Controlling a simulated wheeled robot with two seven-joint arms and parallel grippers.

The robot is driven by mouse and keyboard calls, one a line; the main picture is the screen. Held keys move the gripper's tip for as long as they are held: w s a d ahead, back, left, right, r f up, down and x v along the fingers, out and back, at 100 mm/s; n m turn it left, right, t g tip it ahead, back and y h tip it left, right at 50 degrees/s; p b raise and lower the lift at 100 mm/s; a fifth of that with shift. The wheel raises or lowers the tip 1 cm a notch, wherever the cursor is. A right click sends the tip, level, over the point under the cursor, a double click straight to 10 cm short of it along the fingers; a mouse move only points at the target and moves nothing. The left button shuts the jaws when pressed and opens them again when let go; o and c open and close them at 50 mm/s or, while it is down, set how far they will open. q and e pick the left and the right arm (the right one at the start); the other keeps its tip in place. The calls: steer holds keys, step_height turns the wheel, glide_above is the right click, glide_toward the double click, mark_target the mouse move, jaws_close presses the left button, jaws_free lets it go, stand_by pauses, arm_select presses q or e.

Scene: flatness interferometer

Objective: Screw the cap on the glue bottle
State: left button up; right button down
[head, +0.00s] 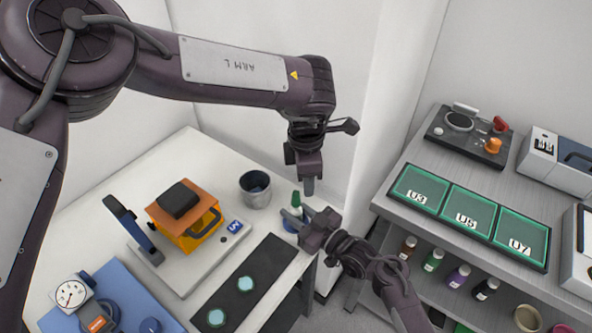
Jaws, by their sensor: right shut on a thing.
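A small bottle (293,211) with a pale body stands near the right corner of the white table, and a green tapered cap (296,199) shows at its top. I cannot tell how tightly the cap sits. My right gripper (304,219) comes in from the lower right and is shut on the bottle, hiding part of it. My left gripper (308,188) points down just above and to the right of the cap, apparently apart from it. Its fingers overlap in this view, so their opening is hidden.
A grey metal cup (256,190) stands left of the bottle. An orange and yellow device (184,216) sits on a white base, beside a black strip (262,267) with pale discs. A blue plate (100,295) carries a dial gauge. A grey shelf (400,211) with green trays stands at right.

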arm_select(q)
steer(key=m, duration=1)
steer(key=a+r+m, duration=0.1)
steer(key=m, duration=0.9)
steer(key=r+m, duration=0.1)
steer(key=m, duration=0.8)
steer(key=shift+s+a+m, duration=0.1)
steer(key=shift+a+m, duration=0.3)
steer(key=n, duration=0.3)
steer(key=shift+s+a+n, duration=0.1)
steer(key=shift+a+n, duration=0.2)
